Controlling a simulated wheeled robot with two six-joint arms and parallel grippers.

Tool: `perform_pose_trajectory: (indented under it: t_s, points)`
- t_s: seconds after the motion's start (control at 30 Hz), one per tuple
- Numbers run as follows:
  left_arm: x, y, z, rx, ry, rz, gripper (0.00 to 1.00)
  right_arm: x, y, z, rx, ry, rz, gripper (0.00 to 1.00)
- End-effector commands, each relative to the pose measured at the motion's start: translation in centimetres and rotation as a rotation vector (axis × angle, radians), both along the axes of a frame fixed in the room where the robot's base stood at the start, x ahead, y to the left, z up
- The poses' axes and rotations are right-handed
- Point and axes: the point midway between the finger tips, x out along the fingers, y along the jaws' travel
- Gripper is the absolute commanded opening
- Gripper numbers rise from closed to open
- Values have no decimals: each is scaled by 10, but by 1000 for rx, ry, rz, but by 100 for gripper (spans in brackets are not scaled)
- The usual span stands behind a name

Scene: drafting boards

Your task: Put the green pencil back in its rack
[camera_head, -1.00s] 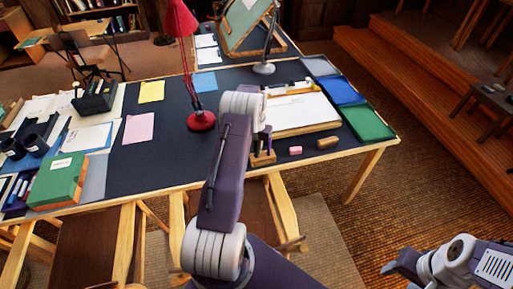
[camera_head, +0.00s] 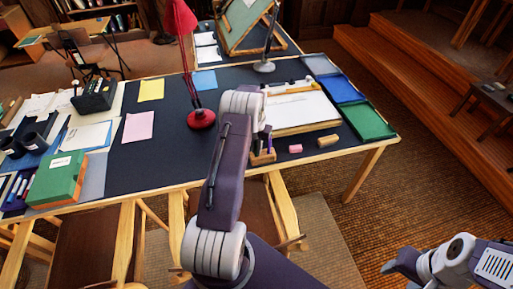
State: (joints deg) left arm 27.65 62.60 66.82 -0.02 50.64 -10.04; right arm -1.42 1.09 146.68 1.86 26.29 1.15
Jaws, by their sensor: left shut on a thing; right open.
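A small wooden rack (camera_head: 263,157) stands near the front edge of the dark table, with slim dark and purple uprights in or just above it. My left arm reaches up through the middle of the head view. My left gripper (camera_head: 262,132) is mostly hidden behind its own wrist, just above the rack. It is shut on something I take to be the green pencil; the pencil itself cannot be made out. My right gripper (camera_head: 398,266) is open and empty at the lower right, away from the table over the floor.
A pink eraser (camera_head: 295,149) and a tan block (camera_head: 328,141) lie right of the rack. Behind them is a white-papered board (camera_head: 300,109); a green tray (camera_head: 370,122) lies at the right. A red lamp (camera_head: 201,119) stands left of my arm.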

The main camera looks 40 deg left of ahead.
Motion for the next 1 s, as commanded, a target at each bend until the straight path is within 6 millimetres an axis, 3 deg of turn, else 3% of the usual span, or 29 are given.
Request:
perform_pose_trajectory:
  t_s: [0.03, 0.1, 0.47, 0.8, 1.0]
  points:
    - [0, 0, -1, 0, 0, 0, 18, 0, 0, 0, 0, 0, 0, 52]
    - [0, 0, 0, 0, 0, 0, 37, 0, 0, 0, 0, 0, 0, 52]
    - [0, 0, 4, 0, -1, 0, 38, 0, 0, -1, 0, 0, 0, 52]
    - [1, 0, 72, 2, -3, 0, 38, 0, 0, -5, 0, 0, 0, 52]
    - [0, 0, 90, 0, 0, 0, 38, 0, 0, -5, 0, 0, 0, 52]
